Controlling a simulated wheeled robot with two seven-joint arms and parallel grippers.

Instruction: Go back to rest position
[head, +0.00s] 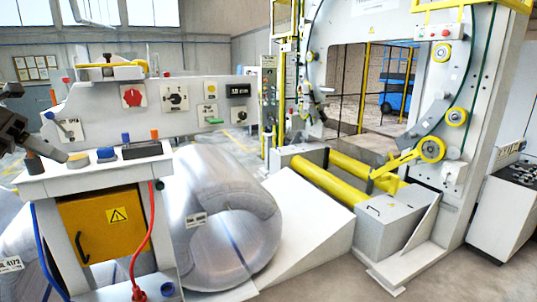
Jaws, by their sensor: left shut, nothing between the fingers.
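My left gripper (54,150) comes in at the left edge, dark with a greyer tip, above the left end of the control console (90,172). It is shut and holds nothing. I cannot tell whether its tip touches the console top. My right gripper is out of view. A large shiny metal coil (215,200) with a small label lies to the right of the console, against a white ramp (305,225).
The console's upright panel (150,97) carries switches and a red knob. The wrapping machine's white ring frame (335,18) stands at the right, with yellow rollers (320,190) at its base. A white cabinet (505,215) is at the far right. Open floor (335,285) shows in front.

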